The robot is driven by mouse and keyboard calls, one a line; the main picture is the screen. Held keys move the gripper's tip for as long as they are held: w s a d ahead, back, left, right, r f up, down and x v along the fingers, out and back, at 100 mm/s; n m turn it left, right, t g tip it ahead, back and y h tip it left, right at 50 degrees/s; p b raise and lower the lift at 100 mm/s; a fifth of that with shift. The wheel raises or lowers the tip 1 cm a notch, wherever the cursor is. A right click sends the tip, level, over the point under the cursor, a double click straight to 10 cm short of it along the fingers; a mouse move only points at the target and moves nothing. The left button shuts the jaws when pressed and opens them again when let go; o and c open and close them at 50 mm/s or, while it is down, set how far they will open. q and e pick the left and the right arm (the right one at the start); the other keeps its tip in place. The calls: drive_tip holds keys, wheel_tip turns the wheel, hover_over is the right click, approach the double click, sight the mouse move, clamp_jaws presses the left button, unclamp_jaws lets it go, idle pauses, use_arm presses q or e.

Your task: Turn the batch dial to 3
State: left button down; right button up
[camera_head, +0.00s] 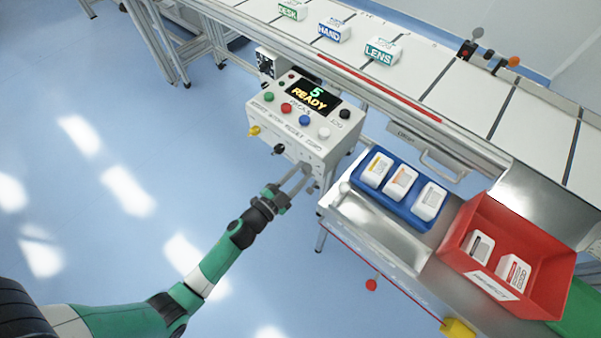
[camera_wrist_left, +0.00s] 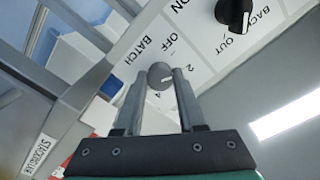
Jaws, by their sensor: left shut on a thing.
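The batch dial (camera_wrist_left: 160,76) is a small round grey knob on the white panel, with "BATCH", "2" and "4" printed around it in the wrist view. My left gripper (camera_wrist_left: 160,82) has its two grey fingers on either side of this knob, shut on it. In the head view my left gripper (camera_head: 301,176) reaches the front lower right of the control box (camera_head: 318,142), where the dial is hidden by the fingers. I cannot tell which number the dial points to. My right gripper is not in view.
A black knob (camera_wrist_left: 233,14) with "BACK" and "OUT" sits close by on the panel. The box top carries several coloured buttons. Right of the box are a blue tray (camera_head: 392,209) and a red bin (camera_head: 540,275) with white packs. Open floor lies left.

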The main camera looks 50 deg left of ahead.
use_arm(q)
drive_tip(key=m, duration=0.6)
drive_tip(key=m+b, duration=0.1)
drive_tip(key=m, duration=0.5)
drive_tip(key=shift+m, duration=0.3)
idle(0.4)
drive_tip(key=c, duration=0.5)
unclamp_jaws()
drive_tip(key=s+d, duration=0.1)
drive_tip(key=s, duration=1)
drive_tip(key=shift+s+p, duration=0.3)
drive_tip(key=shift+p, duration=0.15)
drive_tip(key=shift+d+r, duration=0.1)
drive_tip(key=shift+r, duration=0.05)
